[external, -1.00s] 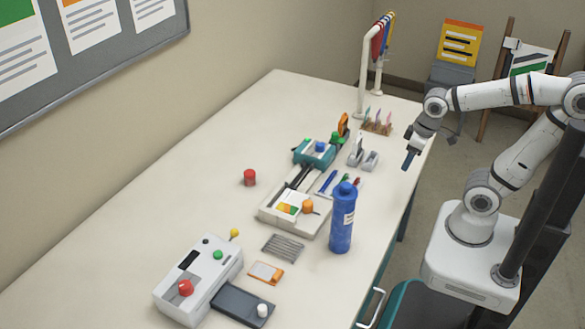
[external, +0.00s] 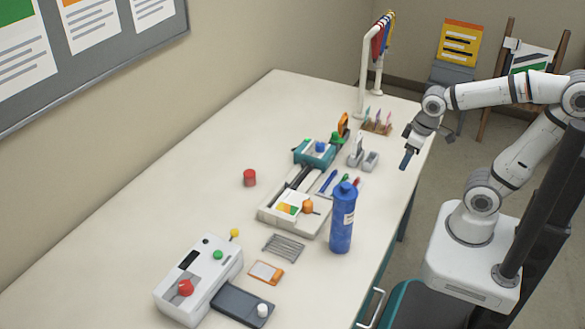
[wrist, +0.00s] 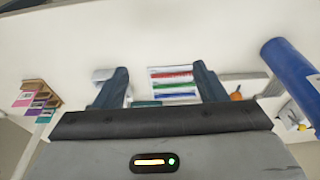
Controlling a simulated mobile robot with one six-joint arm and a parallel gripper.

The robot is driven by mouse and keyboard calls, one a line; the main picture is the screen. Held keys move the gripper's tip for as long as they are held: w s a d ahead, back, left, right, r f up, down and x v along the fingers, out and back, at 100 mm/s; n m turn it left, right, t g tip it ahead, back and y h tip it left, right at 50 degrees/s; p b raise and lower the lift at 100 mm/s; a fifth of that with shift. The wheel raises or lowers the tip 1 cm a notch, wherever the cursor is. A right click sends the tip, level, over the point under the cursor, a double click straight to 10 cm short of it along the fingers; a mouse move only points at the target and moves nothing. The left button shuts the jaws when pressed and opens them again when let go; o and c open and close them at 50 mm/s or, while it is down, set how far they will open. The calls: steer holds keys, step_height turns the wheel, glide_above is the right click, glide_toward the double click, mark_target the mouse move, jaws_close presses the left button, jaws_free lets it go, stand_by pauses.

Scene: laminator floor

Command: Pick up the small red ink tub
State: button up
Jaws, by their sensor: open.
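The small red ink tub (external: 249,178) stands upright on the bare left part of the white table, left of the paper trimmer. My gripper (external: 406,160) is at the table's right edge, above the table top and well to the right of the tub. In the wrist view its two dark fingers (wrist: 158,88) are spread apart with nothing held between them. The tub cannot be made out in the wrist view.
A tall blue bottle (external: 342,218) stands between the right edge and the trimmer (external: 268,215). A teal device (external: 314,153), grey holders (external: 370,161) and pens (external: 328,182) lie between my gripper and the tub. A white laminator (external: 198,280) is at the front. Table around the tub is clear.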

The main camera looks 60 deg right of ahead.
steer(key=w+a+r+n+p, duration=0.15)
steer(key=w+r, duration=0.25)
steer(key=w, duration=0.9)
steer(key=n+t+y+p, duration=0.1)
steer(key=n+t+p, duration=0.1)
steer(key=p, duration=0.3)
glide_above(252, 173)
steer(key=s, duration=0.2)
step_height(252, 173, down, 12)
steer(key=x, duration=0.2)
steer(key=p+x, duration=0.1)
steer(key=x, duration=0.4)
steer(key=shift+s+d+p, duration=0.15)
steer(key=shift+d+p, duration=0.15)
steer(key=shift+p, duration=0.1)
steer(key=c, duration=1.1)
